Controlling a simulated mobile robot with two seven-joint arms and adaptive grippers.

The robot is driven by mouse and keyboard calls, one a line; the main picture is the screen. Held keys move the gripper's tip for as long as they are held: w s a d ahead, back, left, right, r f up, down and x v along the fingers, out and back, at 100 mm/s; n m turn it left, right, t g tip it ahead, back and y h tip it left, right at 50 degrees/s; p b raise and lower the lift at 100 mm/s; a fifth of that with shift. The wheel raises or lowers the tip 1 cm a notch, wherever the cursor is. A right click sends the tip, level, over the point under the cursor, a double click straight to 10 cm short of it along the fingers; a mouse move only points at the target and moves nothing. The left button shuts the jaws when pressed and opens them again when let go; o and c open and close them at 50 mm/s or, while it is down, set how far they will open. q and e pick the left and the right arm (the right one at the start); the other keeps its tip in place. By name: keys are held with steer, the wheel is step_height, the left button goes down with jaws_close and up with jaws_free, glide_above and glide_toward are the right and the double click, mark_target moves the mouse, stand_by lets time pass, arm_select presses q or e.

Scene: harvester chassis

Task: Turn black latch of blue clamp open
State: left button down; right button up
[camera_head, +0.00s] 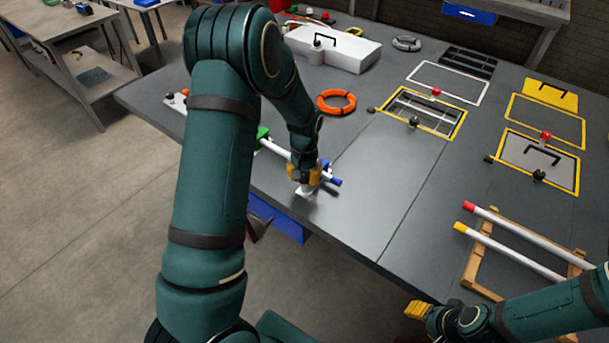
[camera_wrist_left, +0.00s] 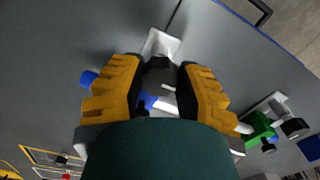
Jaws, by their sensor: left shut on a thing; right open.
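The blue clamp (camera_wrist_left: 149,101) stands on a white base (camera_wrist_left: 160,45) at the table's front edge, mostly hidden by my left gripper. Its black latch (camera_wrist_left: 160,67) lies between the fingertips in the left wrist view. In the head view the blue clamp (camera_head: 323,164) shows only in part beside the fingers. My left gripper (camera_head: 304,175) points down over it; in the left wrist view the gripper (camera_wrist_left: 160,75) is shut on the black latch. The latch's exact angle is hard to tell. My right gripper (camera_head: 418,311) is open and empty, off the table's front edge at the lower right.
A white pipe (camera_head: 277,149) with a blue end (camera_head: 336,182) runs through the clamp to a green clamp (camera_head: 263,133) on the left. An orange ring (camera_head: 336,102) lies behind. Framed panels and a wooden rack (camera_head: 476,262) are to the right. The middle table is clear.

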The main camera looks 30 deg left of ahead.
arm_select(q)
steer(key=shift+s+f, duration=0.1)
steer(key=shift+s, duration=0.05)
steer(key=c, duration=0.6)
jaws_free()
steer(key=shift+r, duration=0.55)
step_height(320, 180, up, 11)
steer(key=shift+r, duration=0.1)
